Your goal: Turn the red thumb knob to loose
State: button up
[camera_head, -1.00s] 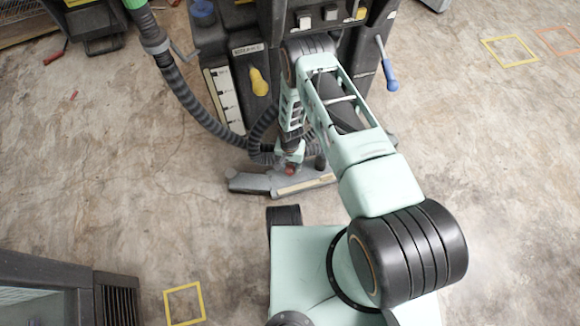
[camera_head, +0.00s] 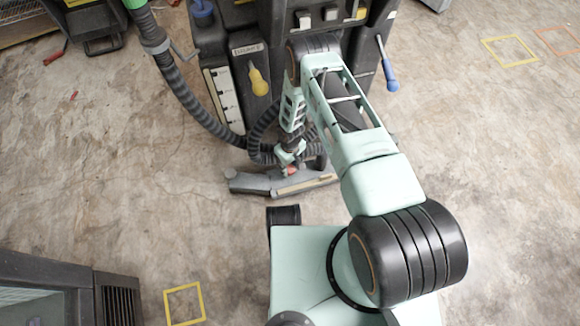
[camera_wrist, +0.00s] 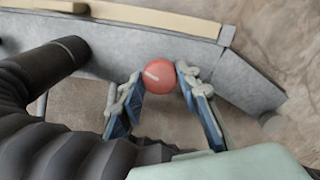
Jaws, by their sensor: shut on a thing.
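The red thumb knob (camera_wrist: 158,73) is round, with a pale line mark across its face, and sits at the edge of the grey floor-squeegee head in the wrist view. My gripper (camera_wrist: 160,80) has its two blue-and-grey fingers on either side of the knob, shut on it. The pale mark slants, running from upper left to lower right. In the head view the red knob (camera_head: 291,171) shows partly beneath my gripper (camera_head: 290,162), just above the grey head (camera_head: 255,183).
A black ribbed hose (camera_wrist: 60,145) runs close along the left of my gripper. The large dark machine (camera_head: 262,60) stands behind, with a yellow handle (camera_head: 259,82) and a blue-tipped lever (camera_head: 391,84). Open concrete floor lies left and right, with yellow floor outlines (camera_head: 184,304).

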aim_at(290, 169)
jog(key=n, duration=0.5)
jog(key=shift+n, duration=0.3)
jog(key=n, duration=0.5)
jog(key=shift+n, duration=0.3)
jog(key=n, duration=1)
jog(key=shift+n, duration=0.4)
jog(key=o, duration=1.2)
jog(key=shift+c, duration=0.2)
jog(key=shift+r, duration=3.75)
